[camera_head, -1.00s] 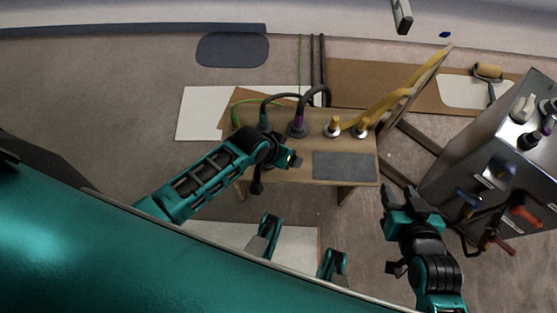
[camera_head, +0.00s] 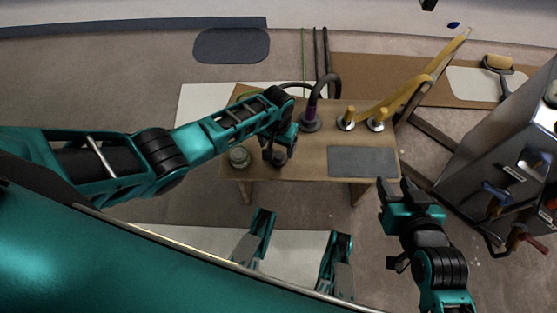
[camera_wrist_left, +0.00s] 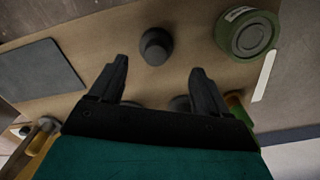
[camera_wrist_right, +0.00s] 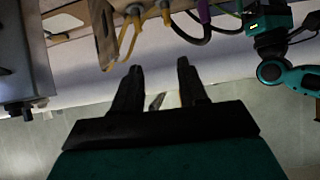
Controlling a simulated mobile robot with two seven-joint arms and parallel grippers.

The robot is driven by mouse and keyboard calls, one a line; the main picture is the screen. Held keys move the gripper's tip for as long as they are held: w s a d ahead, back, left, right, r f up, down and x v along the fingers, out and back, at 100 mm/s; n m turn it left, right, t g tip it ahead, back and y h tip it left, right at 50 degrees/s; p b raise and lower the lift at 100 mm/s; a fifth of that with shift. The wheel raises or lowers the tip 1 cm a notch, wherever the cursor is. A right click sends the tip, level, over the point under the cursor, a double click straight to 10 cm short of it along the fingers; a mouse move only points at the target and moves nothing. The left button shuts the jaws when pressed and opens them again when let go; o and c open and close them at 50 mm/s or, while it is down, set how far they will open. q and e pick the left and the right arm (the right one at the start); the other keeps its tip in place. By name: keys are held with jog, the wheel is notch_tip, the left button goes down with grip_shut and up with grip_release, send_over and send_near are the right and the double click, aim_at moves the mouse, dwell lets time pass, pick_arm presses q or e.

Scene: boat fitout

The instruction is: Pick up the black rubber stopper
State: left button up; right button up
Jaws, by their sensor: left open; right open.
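The black rubber stopper (camera_wrist_left: 156,46) stands on the wooden bench in the left wrist view, a short dark tapered plug. My left gripper (camera_wrist_left: 158,72) is open above the bench, its two fingers apart with the stopper beyond and roughly between the tips, not touching as far as I can tell. In the head view my left gripper (camera_head: 278,158) hangs over the bench's left part and the stopper is hidden there. My right gripper (camera_head: 402,190) is open and empty, right of the bench; its fingers also show in the right wrist view (camera_wrist_right: 160,75).
A green round tin (camera_head: 239,158) stands on the bench (camera_head: 310,150) left of my left gripper. A grey mat (camera_head: 362,161) lies at the bench's right. Hose fittings (camera_head: 311,122) and yellow hoses (camera_head: 400,97) line its back. A metal cabinet (camera_head: 505,150) stands at right.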

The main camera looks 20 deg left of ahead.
aim_at(279, 153)
pick_arm(q)
jog(key=f+b, duration=0.3)
jog(key=f, duration=0.1)
jog(key=shift+s+d+f, duration=0.1)
jog(key=shift+s+d, duration=0.05)
jog(key=shift+d, duration=0.2)
jog(key=shift+f, duration=0.4)
jog(key=shift+f+b, duration=0.2)
jog(key=shift+b, duration=0.15)
pick_arm(e)
jog(key=shift+w+a+f, duration=0.2)
jog(key=shift+a+f, duration=0.55)
pick_arm(q)
jog(key=c, duration=1.1)
pick_arm(e)
jog(key=shift+y, duration=0.3)
pick_arm(q)
jog(key=shift+r, duration=0.1)
